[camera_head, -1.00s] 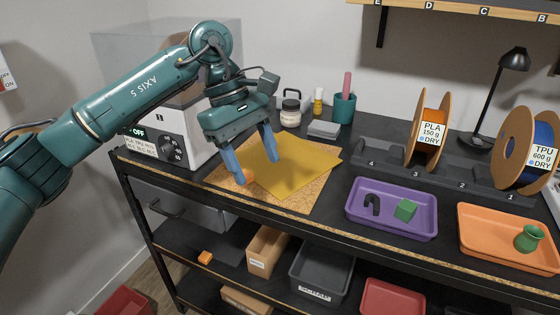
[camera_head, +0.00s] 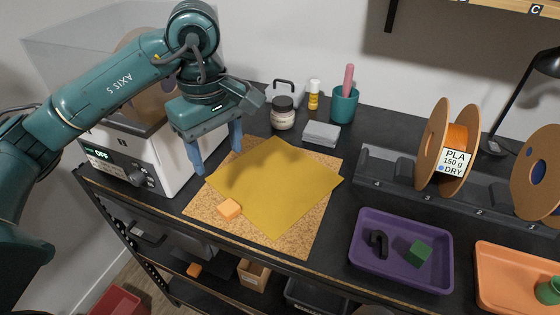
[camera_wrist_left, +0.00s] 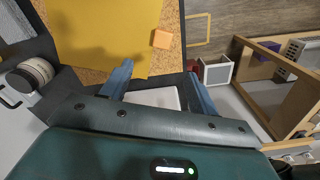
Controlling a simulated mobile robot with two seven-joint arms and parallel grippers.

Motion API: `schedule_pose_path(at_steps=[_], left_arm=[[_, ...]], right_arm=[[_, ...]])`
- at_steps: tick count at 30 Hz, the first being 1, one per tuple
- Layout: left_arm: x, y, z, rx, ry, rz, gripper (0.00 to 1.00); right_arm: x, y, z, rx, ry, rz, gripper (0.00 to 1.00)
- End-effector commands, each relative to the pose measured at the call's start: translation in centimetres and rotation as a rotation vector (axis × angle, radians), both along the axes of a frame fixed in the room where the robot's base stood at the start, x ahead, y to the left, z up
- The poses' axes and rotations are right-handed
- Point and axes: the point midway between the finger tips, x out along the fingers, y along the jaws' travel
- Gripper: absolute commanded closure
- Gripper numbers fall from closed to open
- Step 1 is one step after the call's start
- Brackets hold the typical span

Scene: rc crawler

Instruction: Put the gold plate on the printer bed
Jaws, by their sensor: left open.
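The gold plate (camera_head: 275,188) lies flat on the cork mat (camera_head: 305,236) on the black bench, and its yellow surface also fills the upper left of the left wrist view (camera_wrist_left: 105,30). My left gripper (camera_head: 218,160) is open and empty, fingers pointing down, above the bench at the mat's back-left side, by the white machine. An orange cube (camera_head: 229,209) sits at the plate's front-left edge; it also shows in the left wrist view (camera_wrist_left: 162,39). I cannot make out a printer bed in these views. My right gripper is not in view.
The white machine (camera_head: 128,175) with a clear cover stands left of the mat. Behind the mat are a jar (camera_head: 283,113), a grey block (camera_head: 322,134) and a teal cup (camera_head: 344,104). A purple tray (camera_head: 400,282) and spool rack (camera_head: 397,190) stand at the right.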

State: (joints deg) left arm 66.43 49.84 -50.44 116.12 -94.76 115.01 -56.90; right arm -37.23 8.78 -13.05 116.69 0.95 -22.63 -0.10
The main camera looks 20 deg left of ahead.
Motion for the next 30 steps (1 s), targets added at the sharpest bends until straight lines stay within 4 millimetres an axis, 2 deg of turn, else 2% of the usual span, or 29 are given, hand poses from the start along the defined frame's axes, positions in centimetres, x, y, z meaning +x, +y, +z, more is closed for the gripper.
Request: schedule_pose_path(at_steps=[5,12,20,25,30], left_arm=[[-0.2,0.1,-2.1,0.005,0.003,0.001,0.4],[-0.2,0.1,-6.3,0.005,0.004,0.002,0.4],[-0.2,0.0,-8.3,0.005,0.001,0.001,0.4],[-0.6,-0.3,-10.7,0.005,0.006,0.001,0.4],[-0.5,-0.3,-12.8,0.004,0.002,0.001,0.4]], right_arm=[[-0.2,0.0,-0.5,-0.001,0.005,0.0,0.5],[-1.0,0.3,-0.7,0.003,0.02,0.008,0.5],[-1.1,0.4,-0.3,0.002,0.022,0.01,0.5],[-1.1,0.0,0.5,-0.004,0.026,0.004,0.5],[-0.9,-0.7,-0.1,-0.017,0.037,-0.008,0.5]])
